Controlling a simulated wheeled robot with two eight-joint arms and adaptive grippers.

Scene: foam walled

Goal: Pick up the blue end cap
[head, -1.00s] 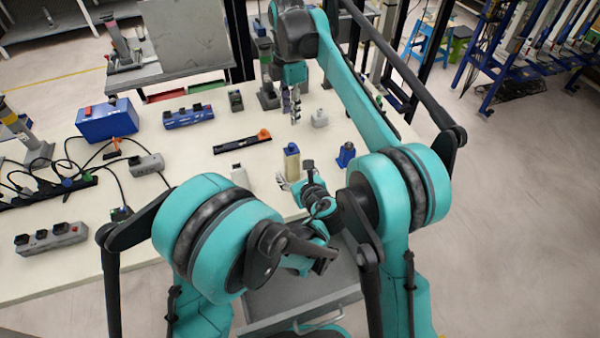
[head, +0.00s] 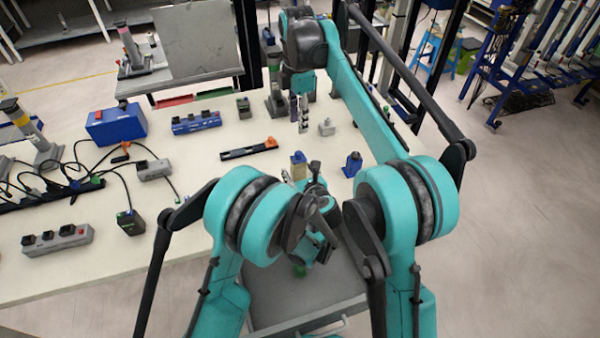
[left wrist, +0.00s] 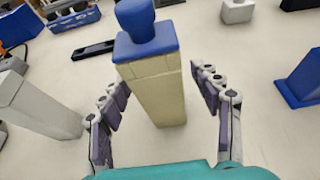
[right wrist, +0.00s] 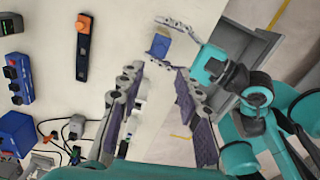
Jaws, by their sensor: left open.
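A beige block with a blue cap (head: 298,159) stands upright near the front edge of the table. In the left wrist view its blue top (left wrist: 147,35) is close to the camera. My left gripper (left wrist: 157,88) is open, with one finger on each side of the beige body and gaps still visible. In the head view this gripper (head: 299,182) is partly hidden by its own arm. An all-blue piece (head: 352,164) stands to the right of the block. My right gripper (right wrist: 158,72) is open and empty, held over the table farther back (head: 299,122).
A pale block (left wrist: 38,105) stands left of the left gripper. A black bar with an orange end (head: 249,149) and a small white piece (head: 326,127) lie behind. Power strips and cables crowd the left. A grey drawer unit (head: 290,315) is in front.

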